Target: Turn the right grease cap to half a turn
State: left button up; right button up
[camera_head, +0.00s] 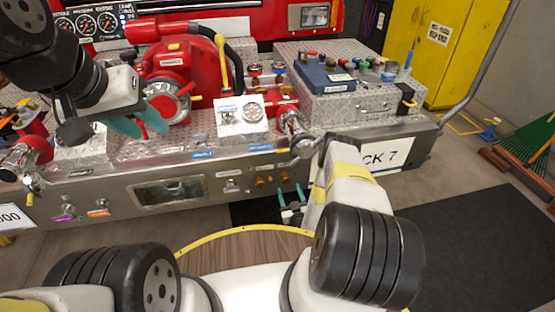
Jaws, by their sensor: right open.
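Two small brass knobs, which look like the grease caps, sit side by side on the front panel of the steel bumper: the left one (260,182) and the right one (283,179). How far either is turned is too small to tell. My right gripper (291,193) points at the panel just below the right knob, with its teal fingers apart and nothing between them. Whether it touches the knob I cannot tell. My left gripper (146,127) hangs in front of the red pump (182,70), its teal fingers apart and empty.
A purple-handled valve (67,208) and an orange-tagged valve (99,212) are on the panel's left. A gauge box (240,117) and a blue control box (325,75) stand on the bumper. A yellow cabinet (432,45) is behind. The dark floor mat at right (470,250) is clear.

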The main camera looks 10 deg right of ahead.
aim_at(287, 182)
jog(key=w, duration=0.6)
jog(key=shift+w, duration=0.2)
grip_shut()
jog(key=shift+m, duration=0.3)
